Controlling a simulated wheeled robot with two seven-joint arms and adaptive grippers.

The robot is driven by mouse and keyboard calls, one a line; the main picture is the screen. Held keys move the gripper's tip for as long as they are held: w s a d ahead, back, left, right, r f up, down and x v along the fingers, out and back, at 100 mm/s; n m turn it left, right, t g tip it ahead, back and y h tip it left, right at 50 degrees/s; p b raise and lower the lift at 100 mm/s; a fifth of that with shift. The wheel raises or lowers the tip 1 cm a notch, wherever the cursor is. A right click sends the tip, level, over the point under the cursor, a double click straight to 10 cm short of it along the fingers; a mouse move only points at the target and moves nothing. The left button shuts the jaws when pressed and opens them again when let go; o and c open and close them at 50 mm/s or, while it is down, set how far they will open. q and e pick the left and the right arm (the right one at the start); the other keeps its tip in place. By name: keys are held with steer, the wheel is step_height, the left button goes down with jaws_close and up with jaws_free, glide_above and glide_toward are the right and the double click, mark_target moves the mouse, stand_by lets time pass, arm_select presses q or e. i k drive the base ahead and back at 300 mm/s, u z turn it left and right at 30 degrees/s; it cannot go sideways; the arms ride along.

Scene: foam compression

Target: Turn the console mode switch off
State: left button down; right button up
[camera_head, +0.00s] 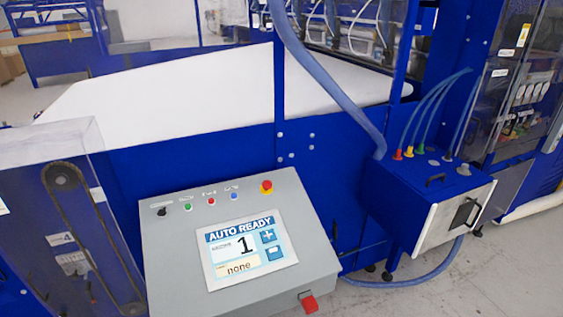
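The grey console (170,262) stands at the lower middle with a sloped top. Its mode switch appears to be the small black knob (161,211) at the upper left of the panel; its exact position is too small to read. To its right are a green button (187,207), a red one (211,201) and a blue one (234,196). A red and yellow emergency button (266,187) sits at the panel's upper right. The screen (248,251) reads "AUTO READY", "1" and "none". Neither of my grippers is in view.
A red block-like part (309,303) juts from the console's front right. A blue box (420,190) with cables stands to the right, its hose on the floor. A belt-drive guard (75,215) is on the left. The blue machine with a white bed (190,95) is behind.

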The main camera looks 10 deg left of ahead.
mark_target(162, 212)
steer(key=u, duration=1.25)
